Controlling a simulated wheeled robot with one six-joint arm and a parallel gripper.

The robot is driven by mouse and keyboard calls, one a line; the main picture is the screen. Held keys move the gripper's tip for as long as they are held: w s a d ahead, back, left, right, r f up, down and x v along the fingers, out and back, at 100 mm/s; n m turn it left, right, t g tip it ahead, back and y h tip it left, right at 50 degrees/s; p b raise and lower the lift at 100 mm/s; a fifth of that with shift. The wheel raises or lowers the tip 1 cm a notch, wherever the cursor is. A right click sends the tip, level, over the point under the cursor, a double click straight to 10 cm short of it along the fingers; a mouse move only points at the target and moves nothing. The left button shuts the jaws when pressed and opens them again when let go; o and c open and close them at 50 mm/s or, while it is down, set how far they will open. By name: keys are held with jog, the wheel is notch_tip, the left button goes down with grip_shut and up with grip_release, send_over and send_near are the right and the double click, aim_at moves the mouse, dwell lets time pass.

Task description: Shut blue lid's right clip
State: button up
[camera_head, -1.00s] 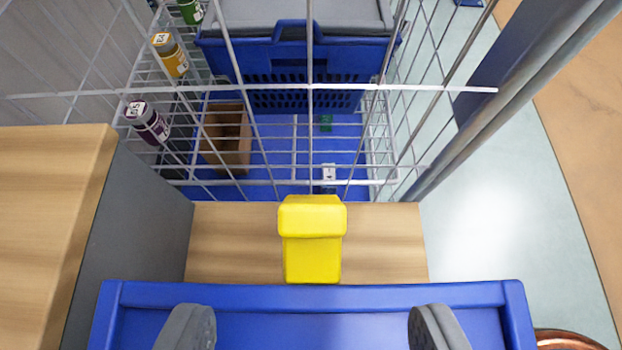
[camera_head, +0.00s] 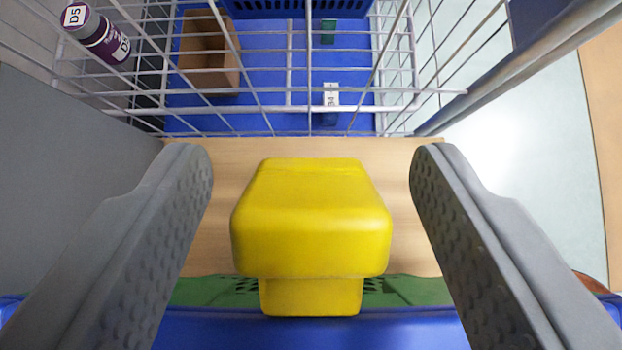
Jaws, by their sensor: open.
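The yellow clip (camera_head: 310,225) is in the middle of the head camera view, at the edge of the blue lid (camera_head: 310,331), whose strip shows along the bottom. The clip stands out from the edge, with a narrower part below its wide block. My gripper (camera_head: 311,165) is open, one grey finger on each side of the clip, with a gap between the clip and each finger. Nothing is between the fingers except the clip. Most of the lid is out of view, and I cannot tell whether this is its right clip.
A wooden surface (camera_head: 400,190) lies behind the clip. A white wire rack (camera_head: 290,106) stands beyond it, with a brown box (camera_head: 208,50) and a purple-labelled jar (camera_head: 97,35). A grey panel (camera_head: 60,150) is at left.

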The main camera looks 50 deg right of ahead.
aim_at(310, 158)
jog(key=c, duration=1)
jog(key=shift+w+d, duration=0.1)
jog(key=g+y, duration=0.1)
jog(key=d+f+g+y, duration=0.1)
jog(key=y, duration=0.1)
jog(key=shift+w, duration=0.4)
jog(key=shift+w+d+f+g+y, duration=0.15)
jog(key=shift+d+f+g+y, duration=0.15)
jog(key=shift+f+g+y, duration=0.45)
jog(key=shift+w+d+f+g+y, duration=0.1)
jog(key=shift+f+g+y, duration=0.15)
jog(key=shift+g+y, duration=0.4)
jog(key=shift+f+g+y, duration=0.25)
jog(key=shift+g+y, duration=0.05)
jog(key=shift+y, duration=0.6)
jog(key=o, duration=1)
